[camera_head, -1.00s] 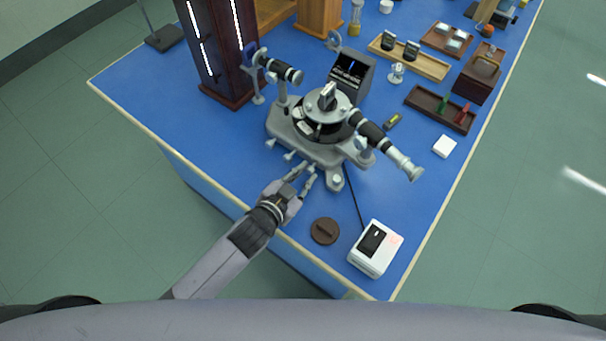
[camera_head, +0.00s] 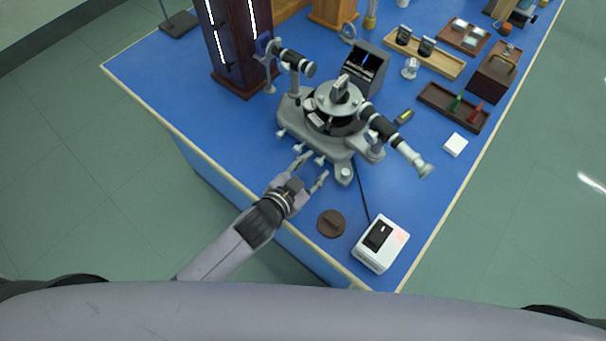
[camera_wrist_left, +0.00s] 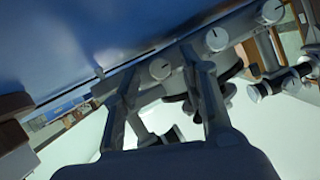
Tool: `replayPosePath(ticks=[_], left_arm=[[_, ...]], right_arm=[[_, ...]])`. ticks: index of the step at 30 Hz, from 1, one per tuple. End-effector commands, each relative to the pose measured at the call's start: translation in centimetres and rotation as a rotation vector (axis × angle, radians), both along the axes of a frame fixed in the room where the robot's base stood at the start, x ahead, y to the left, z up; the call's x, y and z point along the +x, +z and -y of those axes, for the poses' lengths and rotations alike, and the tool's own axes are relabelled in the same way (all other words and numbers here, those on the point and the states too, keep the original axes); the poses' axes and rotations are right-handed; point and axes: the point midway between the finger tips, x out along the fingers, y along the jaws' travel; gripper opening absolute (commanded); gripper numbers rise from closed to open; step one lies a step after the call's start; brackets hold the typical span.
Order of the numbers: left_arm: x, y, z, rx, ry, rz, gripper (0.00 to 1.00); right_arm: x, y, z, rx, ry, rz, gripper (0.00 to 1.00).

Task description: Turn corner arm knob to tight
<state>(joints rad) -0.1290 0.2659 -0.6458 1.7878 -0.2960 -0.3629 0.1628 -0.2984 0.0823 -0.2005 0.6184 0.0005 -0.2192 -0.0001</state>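The grey spectrometer (camera_head: 318,138) stands on the blue bench with several small knobs along its near-left edge. The knob nearest its front corner (camera_head: 319,159) lies just beyond my left fingertips; I cannot tell for sure which one is the corner arm knob. My left gripper (camera_head: 314,168) is open and empty, its fingers spread. In the left wrist view, a round knob face with a dark line (camera_wrist_left: 159,68) sits between the tips of my open gripper (camera_wrist_left: 160,66), apparently not clamped. Two more marked knobs (camera_wrist_left: 217,39) show to the right. My right gripper is out of view.
On the blue bench (camera_head: 180,95), a brown round cap (camera_head: 331,223) and a white box with a black switch (camera_head: 381,244) lie right of my left gripper. A dark lamp tower (camera_head: 232,50) stands behind left. The telescope tube (camera_head: 400,148) sticks out to the right.

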Motion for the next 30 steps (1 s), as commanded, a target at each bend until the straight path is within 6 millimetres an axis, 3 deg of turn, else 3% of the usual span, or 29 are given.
replayPosePath(ticks=[15, 21, 30], left_arm=[[-7.9, 3.4, -4.5, 0.002, 0.000, -0.004, 0.39], [-9.2, 4.1, -5.2, 0.001, 0.000, -0.001, 0.39], [-9.4, 4.2, -5.3, 0.001, 0.000, 0.000, 0.39]], right_arm=[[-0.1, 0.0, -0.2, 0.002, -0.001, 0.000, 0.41], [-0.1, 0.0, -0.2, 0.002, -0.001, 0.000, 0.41], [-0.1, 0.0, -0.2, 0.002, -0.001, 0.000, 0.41]])
